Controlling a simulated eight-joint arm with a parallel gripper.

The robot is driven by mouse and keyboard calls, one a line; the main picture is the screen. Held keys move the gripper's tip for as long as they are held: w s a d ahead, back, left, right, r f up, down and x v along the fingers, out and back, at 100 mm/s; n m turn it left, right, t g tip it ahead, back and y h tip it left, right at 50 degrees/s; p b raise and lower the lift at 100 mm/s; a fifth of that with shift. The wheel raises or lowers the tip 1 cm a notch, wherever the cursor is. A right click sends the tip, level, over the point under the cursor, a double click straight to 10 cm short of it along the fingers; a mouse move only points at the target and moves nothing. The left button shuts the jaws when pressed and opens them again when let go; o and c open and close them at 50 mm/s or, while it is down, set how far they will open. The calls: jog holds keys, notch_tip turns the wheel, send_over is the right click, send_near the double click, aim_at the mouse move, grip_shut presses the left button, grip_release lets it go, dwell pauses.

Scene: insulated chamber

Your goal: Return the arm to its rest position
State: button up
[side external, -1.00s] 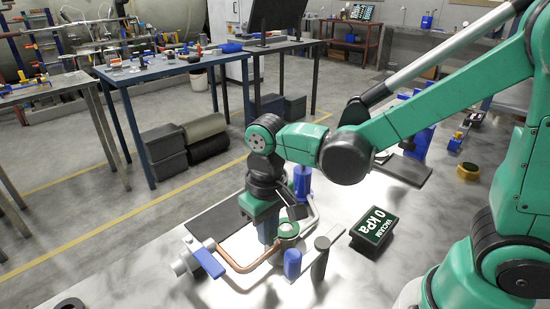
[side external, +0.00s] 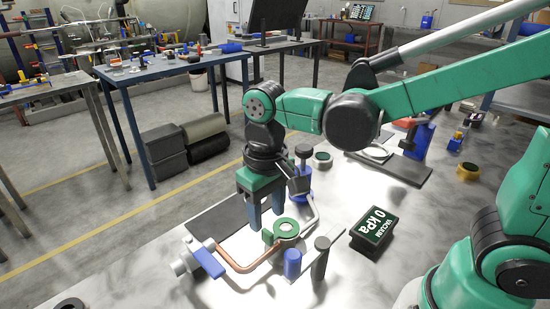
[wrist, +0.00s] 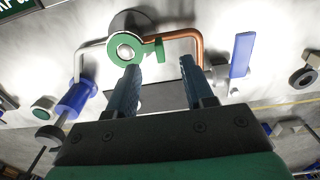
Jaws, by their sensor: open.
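My gripper (side external: 266,220) is open and empty, its two dark blue fingers pointing down and apart. It hangs above the work table (side external: 130,270), just left of a green ring-shaped fitting (side external: 286,228) in the side view.
A copper pipe (side external: 235,264) with a blue-handled valve (side external: 207,262) lies near the gripper. A blue cylinder (side external: 292,263) and a dark post (side external: 321,258) stand close by. The table's front left is mostly clear.

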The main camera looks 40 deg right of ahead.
jog(key=shift+r, duration=0.8)
jog(key=s+d+r+t, duration=0.1)
jog(key=d+t, duration=0.6)
jog(key=d, duration=0.1)
jog(key=shift+s+d, duration=0.15)
jog(key=shift+d, duration=0.1)
